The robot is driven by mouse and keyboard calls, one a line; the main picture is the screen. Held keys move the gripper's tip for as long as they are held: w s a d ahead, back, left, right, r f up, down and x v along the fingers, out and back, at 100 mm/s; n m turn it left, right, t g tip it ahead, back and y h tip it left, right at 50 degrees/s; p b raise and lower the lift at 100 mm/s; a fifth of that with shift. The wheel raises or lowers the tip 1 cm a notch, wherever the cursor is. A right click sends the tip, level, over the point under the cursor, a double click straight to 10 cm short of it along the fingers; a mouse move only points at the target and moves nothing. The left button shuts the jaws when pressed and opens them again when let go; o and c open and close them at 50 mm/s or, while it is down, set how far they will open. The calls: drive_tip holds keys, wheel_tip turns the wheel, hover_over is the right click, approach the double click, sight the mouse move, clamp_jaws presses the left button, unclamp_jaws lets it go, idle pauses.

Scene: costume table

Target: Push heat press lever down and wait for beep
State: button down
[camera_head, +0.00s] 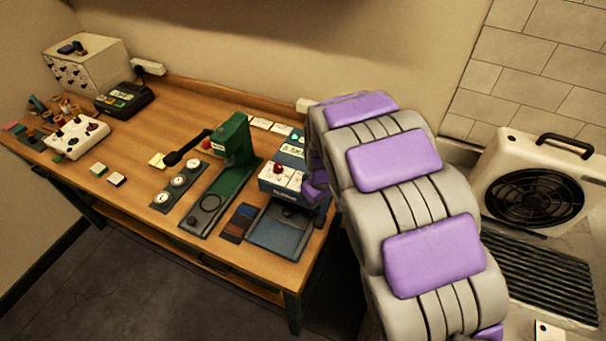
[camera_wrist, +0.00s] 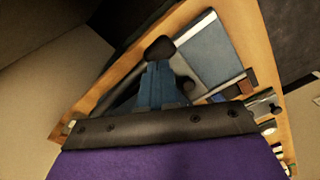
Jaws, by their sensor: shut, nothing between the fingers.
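The blue heat press (camera_head: 288,178) stands at the right front of the wooden table, with white panels, a red knob and a small display on its upper part. Its flat blue plate (camera_head: 283,232) lies in front, and a blue plate shows in the wrist view too (camera_wrist: 208,52). My arm comes in from the right, and its end is beside the press's right side. Most of my gripper is hidden there in the head view. In the wrist view my gripper (camera_wrist: 160,50) appears shut and empty, close to the press. The lever's position and any contact with it are unclear.
A green press (camera_head: 234,140) with a black handle stands left of the blue one. Dial gauges (camera_head: 179,186), dark swatches (camera_head: 238,222), a white control box (camera_head: 76,137) and a dark device (camera_head: 124,97) share the table (camera_head: 140,160). A fan unit (camera_head: 535,185) is at the right.

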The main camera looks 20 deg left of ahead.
wheel_tip(320, 180, up, 14)
drive_tip(key=p, duration=0.4)
drive_tip(key=shift+f, duration=0.15)
idle(0.5)
idle(0.4)
drive_tip(key=s+d+r+m+b, duration=0.1)
drive_tip(key=s+d+r+m, duration=0.15)
drive_tip(key=s+d, duration=0.45)
drive_tip(key=s+d+r+m+b, duration=0.1)
drive_tip(key=s+d+m+b, duration=0.2)
drive_tip(key=d, duration=0.6)
drive_tip(key=s+d+f+m, duration=0.1)
drive_tip(key=s+d, duration=0.1)
drive_tip(key=s, duration=0.4)
drive_tip(key=s+d+f+m+g, duration=0.1)
drive_tip(key=s+d+m, duration=0.1)
drive_tip(key=s, duration=0.5)
drive_tip(key=s+d+f+m+b, duration=0.1)
drive_tip(key=s+d+m, duration=0.1)
drive_tip(key=s+d, duration=0.2)
drive_tip(key=s, duration=0.3)
drive_tip(key=shift+f+g, duration=0.4)
drive_tip(key=shift+a, duration=0.1)
idle(1.8)
